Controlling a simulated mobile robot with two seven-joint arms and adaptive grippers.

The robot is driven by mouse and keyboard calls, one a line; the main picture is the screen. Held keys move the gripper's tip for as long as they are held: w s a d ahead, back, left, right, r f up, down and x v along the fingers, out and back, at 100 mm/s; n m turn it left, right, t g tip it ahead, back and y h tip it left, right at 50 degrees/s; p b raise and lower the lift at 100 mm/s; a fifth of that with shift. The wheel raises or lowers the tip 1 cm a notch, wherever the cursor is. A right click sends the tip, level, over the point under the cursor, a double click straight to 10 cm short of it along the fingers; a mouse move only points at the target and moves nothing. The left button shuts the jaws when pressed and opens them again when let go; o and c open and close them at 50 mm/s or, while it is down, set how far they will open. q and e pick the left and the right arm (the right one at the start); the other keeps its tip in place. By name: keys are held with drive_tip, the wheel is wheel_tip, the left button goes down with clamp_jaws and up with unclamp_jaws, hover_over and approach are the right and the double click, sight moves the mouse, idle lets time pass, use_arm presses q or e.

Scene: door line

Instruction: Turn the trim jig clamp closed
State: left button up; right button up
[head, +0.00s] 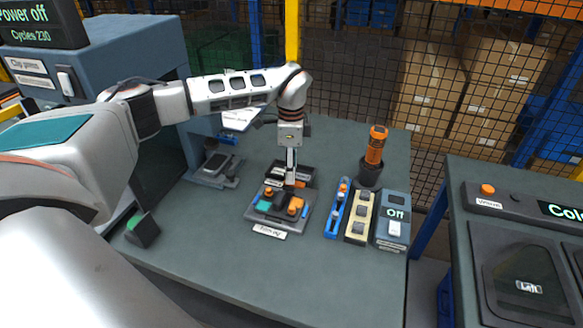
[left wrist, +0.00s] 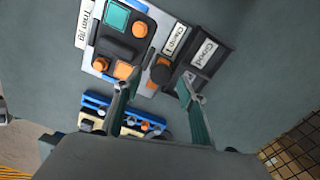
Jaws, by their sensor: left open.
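The trim jig (head: 262,212) is a grey plate on the bench with a teal pad, orange parts and a "Trim jig" label. In the left wrist view the jig (left wrist: 115,50) lies at upper left. A dark round knob (left wrist: 160,71) is beside the "Clamp" label (left wrist: 175,38); I cannot tell its turn position. My left gripper (head: 290,182) points down over the far side of the jig. My right gripper is not in view.
A dark tray labelled "Good" (left wrist: 208,50) lies by the clamp. Right of the jig are a blue rack (head: 336,210), a beige block with buttons (head: 358,218), a switch box reading "Off" (head: 393,220) and an orange-topped tool in a dark cup (head: 371,172). The front bench is clear.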

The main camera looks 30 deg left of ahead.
use_arm(q)
drive_tip(key=shift+f, duration=0.35)
drive_tip(key=c, duration=1.1)
